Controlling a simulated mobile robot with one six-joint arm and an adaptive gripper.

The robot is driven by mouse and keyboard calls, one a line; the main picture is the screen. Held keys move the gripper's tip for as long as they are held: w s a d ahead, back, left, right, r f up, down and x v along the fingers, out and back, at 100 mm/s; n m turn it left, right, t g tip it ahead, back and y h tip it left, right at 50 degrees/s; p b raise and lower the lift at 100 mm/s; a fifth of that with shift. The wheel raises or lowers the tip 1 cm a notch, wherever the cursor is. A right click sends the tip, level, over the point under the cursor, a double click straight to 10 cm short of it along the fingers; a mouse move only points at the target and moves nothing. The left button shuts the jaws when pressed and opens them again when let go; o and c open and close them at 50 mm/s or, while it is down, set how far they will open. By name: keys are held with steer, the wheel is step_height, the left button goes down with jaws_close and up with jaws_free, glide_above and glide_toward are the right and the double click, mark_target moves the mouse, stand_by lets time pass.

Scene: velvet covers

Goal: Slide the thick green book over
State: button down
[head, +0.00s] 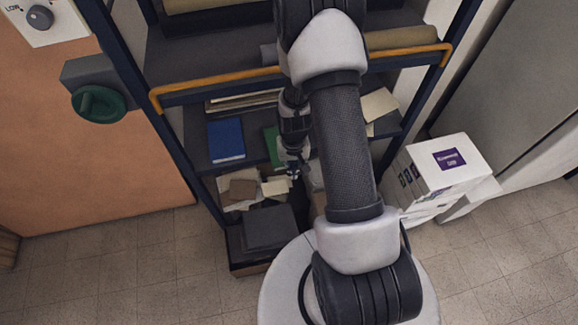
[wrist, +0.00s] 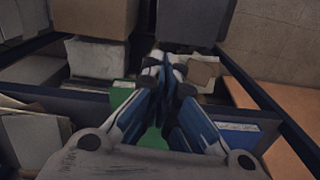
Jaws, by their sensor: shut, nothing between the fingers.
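The green book (head: 272,146) lies on the middle shelf in the head view, its right part hidden behind my arm. In the wrist view the green book (wrist: 122,96) shows beside and between my fingers, which hide much of it. My gripper (head: 294,172) is shut and empty, at the front of that shelf near the green book; it also shows in the wrist view (wrist: 163,62). I cannot tell whether it touches the book.
A blue book (head: 226,139) lies left of the green one, with a gap between. Papers (head: 378,104) lie on the shelf to the right. Boxes (head: 268,227) fill the bottom level. The shelf's dark posts (head: 130,80) and orange rail (head: 215,80) frame the space. White boxes (head: 445,165) stand right.

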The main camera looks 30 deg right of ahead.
steer(key=w+d+f+b, duration=0.1)
steer(key=w+f+b, duration=0.2)
steer(key=f, duration=0.7)
steer(key=shift+w+d+b, duration=0.15)
steer(key=shift+w+b, duration=0.2)
steer(key=shift+b, duration=0.2)
steer(key=shift+w, duration=0.1)
